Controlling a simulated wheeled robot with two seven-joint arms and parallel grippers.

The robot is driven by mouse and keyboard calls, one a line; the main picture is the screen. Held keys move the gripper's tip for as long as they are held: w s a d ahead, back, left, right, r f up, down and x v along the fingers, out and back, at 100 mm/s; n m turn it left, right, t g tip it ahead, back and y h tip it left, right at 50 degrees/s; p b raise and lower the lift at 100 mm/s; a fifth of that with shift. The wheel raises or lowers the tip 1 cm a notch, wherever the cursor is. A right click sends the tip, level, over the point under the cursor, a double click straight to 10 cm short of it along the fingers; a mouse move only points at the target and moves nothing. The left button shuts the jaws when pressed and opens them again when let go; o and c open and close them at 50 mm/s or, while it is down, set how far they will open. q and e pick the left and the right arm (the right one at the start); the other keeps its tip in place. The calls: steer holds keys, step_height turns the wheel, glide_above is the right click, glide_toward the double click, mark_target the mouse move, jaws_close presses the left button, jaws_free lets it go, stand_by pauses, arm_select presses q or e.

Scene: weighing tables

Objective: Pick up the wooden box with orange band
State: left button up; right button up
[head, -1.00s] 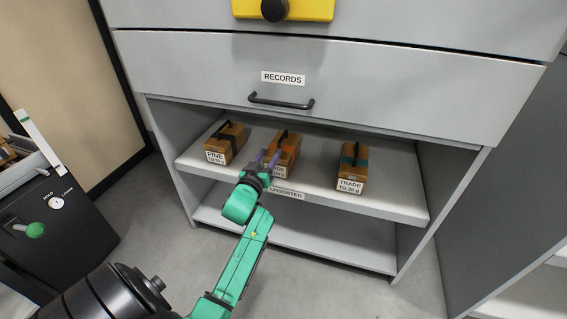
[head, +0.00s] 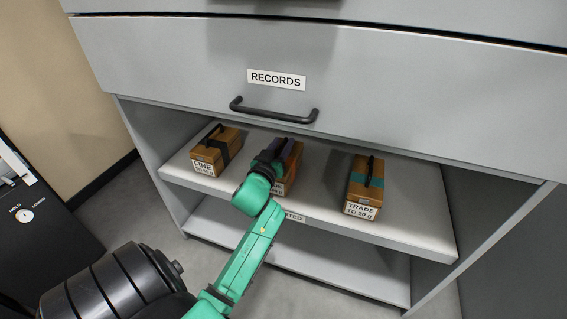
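The wooden box with orange band (head: 292,174) sits in the middle of the cabinet's open shelf (head: 325,210), between two similar boxes. My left gripper (head: 284,149) is at the top of this box, by its dark handle. The gripper and wrist hide much of the box and its label. A purple finger shows in part against the box; I cannot see whether the fingers are closed on the handle. My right gripper is not in view.
A box with a black band (head: 216,150), labelled FINE, stands left on the shelf. A box with a teal band (head: 366,186), labelled TRADE, stands right. The RECORDS drawer (head: 380,105) with its handle (head: 274,110) overhangs the shelf. The lower shelf (head: 330,265) looks empty.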

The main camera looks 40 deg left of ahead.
arm_select(q)
jaws_close()
steer(key=shift+f, duration=0.1)
steer(key=shift+f, duration=0.1)
stand_by(0.9)
